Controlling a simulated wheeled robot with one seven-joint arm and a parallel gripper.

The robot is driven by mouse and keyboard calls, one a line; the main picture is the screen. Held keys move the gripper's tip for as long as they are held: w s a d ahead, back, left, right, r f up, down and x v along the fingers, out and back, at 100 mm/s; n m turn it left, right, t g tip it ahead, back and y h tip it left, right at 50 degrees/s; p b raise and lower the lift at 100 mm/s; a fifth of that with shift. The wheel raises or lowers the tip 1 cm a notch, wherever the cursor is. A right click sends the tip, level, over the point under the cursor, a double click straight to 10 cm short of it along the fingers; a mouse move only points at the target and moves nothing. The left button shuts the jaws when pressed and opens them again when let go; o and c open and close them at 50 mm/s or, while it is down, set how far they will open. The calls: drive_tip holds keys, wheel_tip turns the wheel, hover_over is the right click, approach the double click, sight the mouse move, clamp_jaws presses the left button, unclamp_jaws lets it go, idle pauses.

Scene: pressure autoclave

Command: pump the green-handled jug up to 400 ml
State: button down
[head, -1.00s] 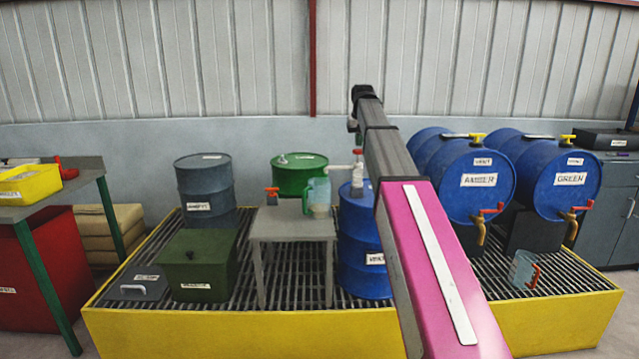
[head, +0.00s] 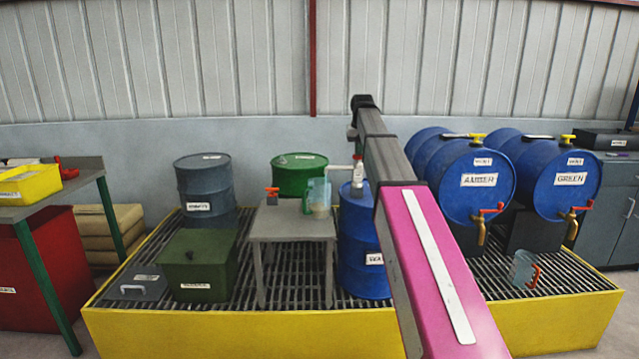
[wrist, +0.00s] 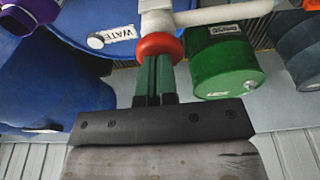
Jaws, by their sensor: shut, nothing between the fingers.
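The green-handled jug (head: 318,197) stands upright on a small grey table, under the pump's spout. It is clear, with a little pale liquid low inside; I cannot read the level. The hand pump (head: 358,174) stands on top of the blue WATER drum (head: 357,255), its white spout reaching left over the jug. In the wrist view, my gripper (wrist: 154,68) is shut and empty, its green fingertips at the pump's red top (wrist: 160,47), apparently touching it. The arm partly hides the drum, and the fingertips are hard to make out in the head view.
The grey table (head: 290,228) also holds an orange-topped item (head: 272,195). Blue AMBER (head: 470,180) and GREEN (head: 565,178) drums lie at right, with a red-handled jug (head: 522,268) on the grating. A dark green box (head: 199,265) sits at left.

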drive_tip(key=shift+f, duration=0.5)
drive_tip(key=shift+r, duration=2.45)
drive_tip(key=shift+f, duration=0.15)
drive_tip(key=shift+f, duration=2.3)
drive_tip(key=shift+r, duration=0.1)
drive_tip(key=shift+r, duration=2.35)
drive_tip(key=shift+f, duration=0.15)
